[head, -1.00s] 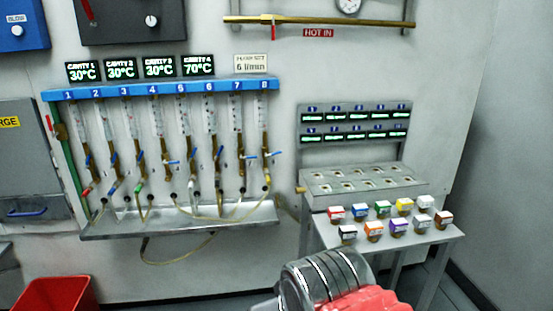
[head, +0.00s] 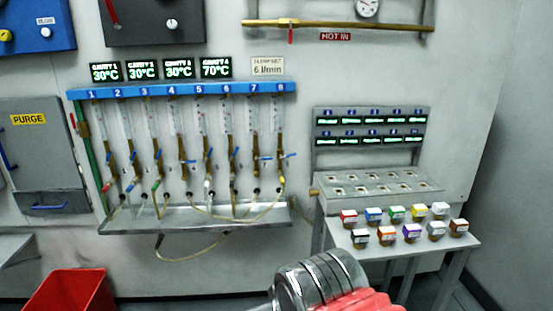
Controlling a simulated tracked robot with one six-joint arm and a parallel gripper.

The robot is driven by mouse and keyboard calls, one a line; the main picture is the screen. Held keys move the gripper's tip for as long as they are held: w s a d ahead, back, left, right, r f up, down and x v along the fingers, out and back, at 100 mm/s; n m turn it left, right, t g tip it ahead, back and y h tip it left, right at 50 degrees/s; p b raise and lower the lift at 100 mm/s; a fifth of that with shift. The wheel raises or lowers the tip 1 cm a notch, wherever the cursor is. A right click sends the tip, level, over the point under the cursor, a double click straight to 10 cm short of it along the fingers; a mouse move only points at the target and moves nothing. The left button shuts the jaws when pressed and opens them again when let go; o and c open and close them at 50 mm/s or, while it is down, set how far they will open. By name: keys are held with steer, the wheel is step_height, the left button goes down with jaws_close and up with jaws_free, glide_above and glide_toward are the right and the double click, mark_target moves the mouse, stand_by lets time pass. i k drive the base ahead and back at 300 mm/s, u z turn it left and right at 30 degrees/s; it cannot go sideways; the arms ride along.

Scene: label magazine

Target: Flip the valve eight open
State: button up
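The valve panel hangs on the wall at left of centre in the head view, with a blue header rail (head: 180,89) numbered 1 to 8. Valve eight (head: 289,156) is on the rightmost line, below the number 8. Its small blue lever appears to stick out sideways, across the pipe; it is too small to judge exactly. Valve seven (head: 264,159) is close to its left. A silver ringed cylinder and a red part of my arm show at the bottom centre, well below the panel. My gripper's fingers are not visible.
A metal drip tray (head: 190,218) runs under the lines, with loose hoses over it. A side table (head: 385,251) with several coloured-lid jars stands to the right. A red bin (head: 70,290) is at the lower left. A brass bar (head: 340,25) is above right.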

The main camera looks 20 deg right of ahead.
mark_target(294, 154)
steer(key=u, duration=0.85)
steer(key=i, duration=1)
steer(key=u, duration=0.05)
